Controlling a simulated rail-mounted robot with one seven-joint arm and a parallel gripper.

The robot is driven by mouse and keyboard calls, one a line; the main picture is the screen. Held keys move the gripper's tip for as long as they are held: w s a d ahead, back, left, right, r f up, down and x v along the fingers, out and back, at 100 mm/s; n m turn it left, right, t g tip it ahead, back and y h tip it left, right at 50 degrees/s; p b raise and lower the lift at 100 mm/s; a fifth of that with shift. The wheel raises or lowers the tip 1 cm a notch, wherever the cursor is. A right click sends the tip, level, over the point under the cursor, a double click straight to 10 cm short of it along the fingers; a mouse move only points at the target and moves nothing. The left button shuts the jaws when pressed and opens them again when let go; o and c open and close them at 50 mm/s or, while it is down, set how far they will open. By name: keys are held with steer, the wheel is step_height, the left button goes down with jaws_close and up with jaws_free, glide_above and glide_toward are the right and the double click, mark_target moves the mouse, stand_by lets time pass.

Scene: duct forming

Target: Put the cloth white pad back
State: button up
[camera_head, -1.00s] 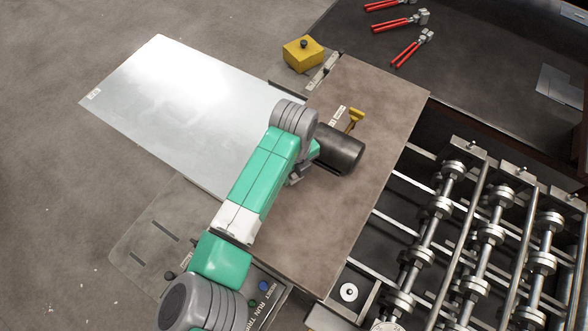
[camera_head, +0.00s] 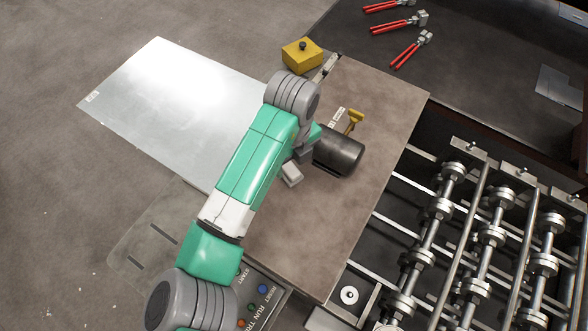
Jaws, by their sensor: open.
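A small pale block (camera_head: 291,174), which may be the white pad, shows at the lower edge of my wrist, over the brown table top. I cannot tell if it touches my gripper. My gripper (camera_head: 304,154) is open, low over the middle of the table top. It is mostly hidden behind my green and grey arm, and its fingertips do not show clearly.
The brown table top (camera_head: 300,240) is bare at front and right. A dark cylinder (camera_head: 340,150) and a yellow lever (camera_head: 354,121) sit right of my wrist. A shiny metal sheet (camera_head: 180,100) lies left, a yellow block (camera_head: 302,55) behind, rollers (camera_head: 440,208) right.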

mark_target(293, 173)
step_height(293, 173, up, 5)
steer(key=shift+r, duration=0.2)
steer(key=w+d+r+n+t+h, duration=0.25)
steer(key=d+r+n+t, duration=0.35)
steer(key=r, duration=0.4)
steer(key=w+d+r+n+t+h, duration=0.1)
steer(key=d+r+n+t+h, duration=0.3)
steer(key=d+r, duration=0.5)
steer(key=s+a+r+n+t, duration=0.3)
steer(key=a+r+n+t, duration=0.15)
steer(key=r, duration=0.35)
steer(key=s+a+r+n+t, duration=0.35)
steer(key=r+n+t, duration=0.2)
steer(key=r, duration=0.35)
steer(key=s+a+r+n+t+y, duration=0.5)
steer(key=s+a+r+n+y, duration=0.1)
steer(key=s+a+r+n, duration=0.1)
steer(key=s+a+n, duration=0.1)
steer(key=s+n, duration=0.1)
steer(key=s, duration=0.1)
steer(key=shift+s, duration=0.3)
